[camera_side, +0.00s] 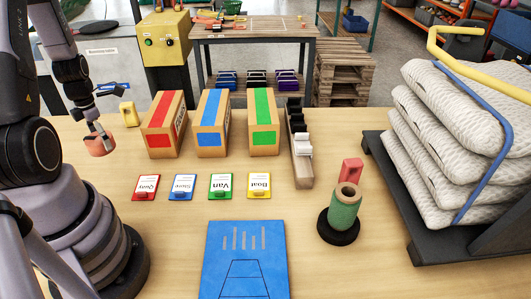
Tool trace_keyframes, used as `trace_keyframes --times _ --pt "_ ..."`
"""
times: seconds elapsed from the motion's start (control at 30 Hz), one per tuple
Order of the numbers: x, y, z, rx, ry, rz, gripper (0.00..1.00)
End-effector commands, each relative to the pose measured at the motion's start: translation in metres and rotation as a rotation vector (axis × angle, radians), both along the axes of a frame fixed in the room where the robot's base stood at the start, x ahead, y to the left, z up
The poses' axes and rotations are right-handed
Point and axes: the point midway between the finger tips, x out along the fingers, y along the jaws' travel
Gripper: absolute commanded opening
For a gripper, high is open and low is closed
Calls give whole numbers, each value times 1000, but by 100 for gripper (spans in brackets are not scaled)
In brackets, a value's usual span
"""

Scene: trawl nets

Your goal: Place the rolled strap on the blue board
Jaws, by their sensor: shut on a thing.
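My gripper (97,133) is at the left, above the wooden table, pointing down. It is shut on a small round orange-pink roll, which looks like the rolled strap (100,146). The strap appears held above the table, though its exact height is hard to tell. The blue board (221,272) lies flat at the front middle of the table, with pale bars and dark outlines printed on it. The board is bare and lies well to the right of and nearer than my gripper. Its front edge is cut off by the picture.
Striped cartons (211,122) stand behind a row of coloured cards (183,187). A yellow tag-like block (129,114) is close to my gripper. A green spool (344,212) on a black base stands right of the board. A trolley of pale sacks (450,150) fills the right.

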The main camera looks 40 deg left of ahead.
Motion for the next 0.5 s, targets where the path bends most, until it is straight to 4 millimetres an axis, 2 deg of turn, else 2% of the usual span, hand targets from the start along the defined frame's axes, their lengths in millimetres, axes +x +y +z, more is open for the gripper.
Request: trace_keyframes --times 0.07,0.17,0.27,0.37,0.5 --pt "-1 -7 3 1 0 -9 39" --pt "8 -18 4 0 0 -52 39" --pt "31 -35 3 0 0 -141 39" --pt "62 -63 1 1 0 -265 39" --pt "100 -113 -3 0 1 -452 39"
